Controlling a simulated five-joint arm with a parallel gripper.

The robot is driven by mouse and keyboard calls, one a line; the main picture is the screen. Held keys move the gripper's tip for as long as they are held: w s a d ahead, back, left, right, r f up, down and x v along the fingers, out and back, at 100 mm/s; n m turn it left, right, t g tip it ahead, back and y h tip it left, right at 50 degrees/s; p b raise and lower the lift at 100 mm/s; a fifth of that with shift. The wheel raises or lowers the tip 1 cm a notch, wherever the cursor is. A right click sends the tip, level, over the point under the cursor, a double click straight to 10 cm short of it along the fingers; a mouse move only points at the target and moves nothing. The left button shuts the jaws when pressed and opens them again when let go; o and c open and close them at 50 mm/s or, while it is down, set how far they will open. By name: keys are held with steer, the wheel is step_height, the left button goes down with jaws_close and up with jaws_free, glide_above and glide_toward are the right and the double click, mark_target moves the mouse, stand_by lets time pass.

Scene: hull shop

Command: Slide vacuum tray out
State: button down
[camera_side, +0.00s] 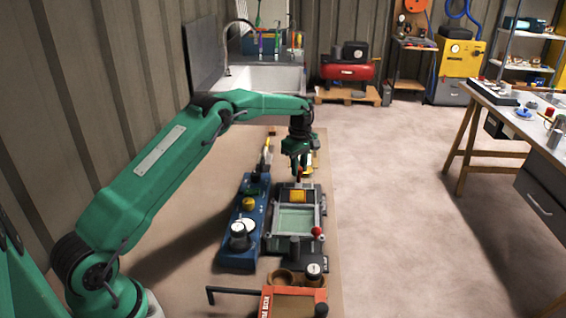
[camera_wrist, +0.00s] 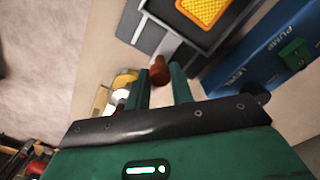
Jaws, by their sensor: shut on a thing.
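The vacuum tray (camera_side: 297,185) is a dark frame with a yellow pad, at the far end of a grey chamber (camera_side: 295,220) with a pale green window. In the wrist view the tray (camera_wrist: 222,35) shows at the top, with its yellow pad partly cut off. A grey stem joins it to a red-brown handle (camera_wrist: 158,70). My gripper (camera_side: 299,172) is at the handle, beyond the chamber. In the wrist view my gripper (camera_wrist: 160,80) has one finger on each side of the handle and is shut on it. The tray's inner end is unclear.
A blue pump unit (camera_side: 244,225) with knobs stands close left of the chamber. A red ball knob (camera_side: 317,232) sits at its near right corner. An orange-red device (camera_side: 293,301) stands in front. A yellow-and-white item (camera_wrist: 122,85) lies beyond the handle. Some bench is bare.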

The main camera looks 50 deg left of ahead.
steer(key=shift+w+r, duration=0.1)
steer(key=c, duration=1.2)
jaws_free()
steer(key=shift+r, duration=3.9)
